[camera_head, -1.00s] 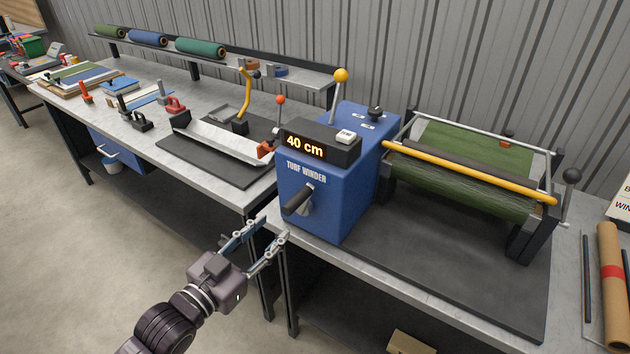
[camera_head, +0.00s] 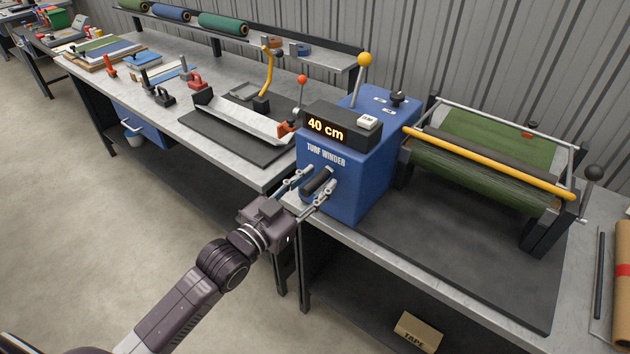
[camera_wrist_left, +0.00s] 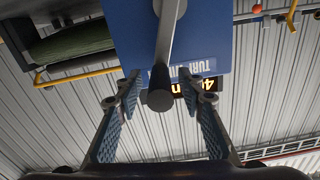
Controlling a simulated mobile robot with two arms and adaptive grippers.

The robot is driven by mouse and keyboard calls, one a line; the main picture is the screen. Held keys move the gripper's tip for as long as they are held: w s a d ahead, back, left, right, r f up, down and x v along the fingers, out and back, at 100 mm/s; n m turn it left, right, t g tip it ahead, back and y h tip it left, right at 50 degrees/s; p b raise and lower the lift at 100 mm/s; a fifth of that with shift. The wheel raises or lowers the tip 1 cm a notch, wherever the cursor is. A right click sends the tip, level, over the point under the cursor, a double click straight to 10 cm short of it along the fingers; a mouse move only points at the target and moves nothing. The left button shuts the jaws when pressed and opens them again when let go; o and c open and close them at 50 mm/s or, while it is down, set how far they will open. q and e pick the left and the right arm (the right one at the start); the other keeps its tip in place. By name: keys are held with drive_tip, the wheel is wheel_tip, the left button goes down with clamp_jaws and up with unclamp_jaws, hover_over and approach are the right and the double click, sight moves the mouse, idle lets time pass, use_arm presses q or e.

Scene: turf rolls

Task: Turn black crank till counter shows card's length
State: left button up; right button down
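The blue turf winder (camera_head: 340,184) stands on the right-hand bench. Its counter (camera_head: 328,129) reads 40 cm. The black crank handle (camera_head: 317,182) sticks out of the winder's front face. My left gripper (camera_head: 314,184) is open, with one finger on each side of the handle. In the left wrist view the handle (camera_wrist_left: 161,90) sits between the open fingers, with a gap on both sides. The crank's grey arm (camera_wrist_left: 168,40) runs up from it. The length card does not show readably. My right gripper is not in view.
A green turf roll (camera_head: 470,175) lies behind a yellow bar (camera_head: 490,163) right of the winder. A grey tray (camera_head: 240,125) and clamps sit on the left bench. A tape box (camera_head: 417,332) lies below. Open floor is at the left.

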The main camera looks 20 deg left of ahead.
use_arm(q)
drive_tip(key=shift+c, duration=0.7)
clamp_jaws()
drive_tip(key=s+d+f+m, duration=0.1)
drive_tip(key=d+f+m, duration=0.4)
drive_tip(key=m, duration=0.4)
drive_tip(key=shift+s+b, duration=0.35)
drive_tip(key=shift+s, duration=0.05)
drive_tip(key=shift+m, duration=0.3)
